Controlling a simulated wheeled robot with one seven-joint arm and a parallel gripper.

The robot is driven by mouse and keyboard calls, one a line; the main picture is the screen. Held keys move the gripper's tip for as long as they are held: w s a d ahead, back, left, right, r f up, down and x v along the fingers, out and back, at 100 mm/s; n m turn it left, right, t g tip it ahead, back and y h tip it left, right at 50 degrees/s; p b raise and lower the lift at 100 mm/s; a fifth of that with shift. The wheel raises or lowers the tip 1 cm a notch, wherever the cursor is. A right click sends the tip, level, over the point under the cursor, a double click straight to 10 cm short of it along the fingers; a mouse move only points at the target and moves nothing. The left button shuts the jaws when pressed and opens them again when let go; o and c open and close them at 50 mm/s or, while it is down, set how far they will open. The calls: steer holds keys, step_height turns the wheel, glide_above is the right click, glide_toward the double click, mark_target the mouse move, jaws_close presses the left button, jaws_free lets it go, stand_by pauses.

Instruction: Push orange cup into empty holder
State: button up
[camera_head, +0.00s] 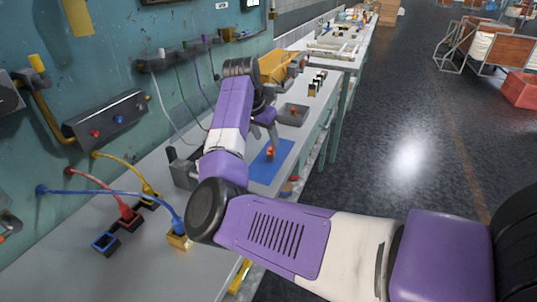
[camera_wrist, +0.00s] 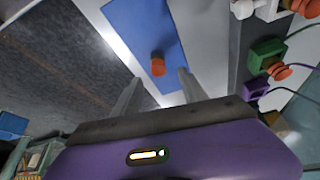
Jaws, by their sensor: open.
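The orange cup (camera_head: 270,153) stands on a blue mat (camera_head: 284,151) on the bench; it also shows in the wrist view (camera_wrist: 158,67), ahead of my gripper (camera_wrist: 157,90). My gripper is open, with the cup centred between the lines of its two fingers and nothing held. In the head view my gripper (camera_head: 272,138) is over the mat, close to the cup; whether it touches cannot be told.
A grey tray (camera_head: 293,114) lies beyond the mat. In the wrist view, a green block (camera_wrist: 265,54) with an orange top stands right of the mat. The bench edge drops to dark floor.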

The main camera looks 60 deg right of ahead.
mark_target(271, 148)
steer(key=shift+p+x, duration=0.3)
steer(key=shift+x, duration=2.7)
steer(key=shift+s, duration=0.15)
jaws_close()
